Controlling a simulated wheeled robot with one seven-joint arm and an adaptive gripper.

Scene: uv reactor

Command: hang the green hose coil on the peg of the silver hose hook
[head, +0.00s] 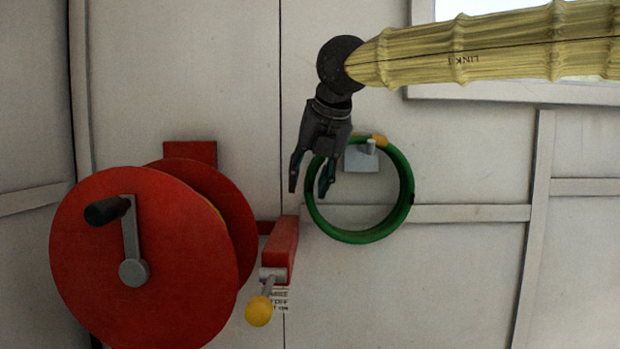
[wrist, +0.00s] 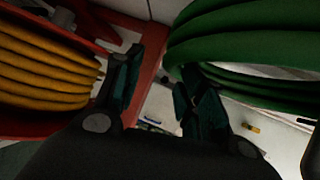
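The green hose coil (head: 402,205) is a ring against the pale wall, with a yellow-orange band at its top. The silver hose hook (head: 357,162) is a small plate with a short peg (head: 371,147). The peg shows inside the ring just under its top, and the coil appears to hang around it. My gripper (head: 309,189) points down at the coil's left side, fingers apart. In the wrist view my gripper (wrist: 158,75) has nothing between its fingers, and the coil (wrist: 235,35) lies beyond the right finger. Whether that finger touches it is unclear.
A red hose reel (head: 190,260) with a crank stands at left; its orange hose (wrist: 40,68) shows in the wrist view. A red box (head: 283,248) with a yellow-knobbed lever (head: 259,311) sits below my gripper. The wall right of the coil is clear.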

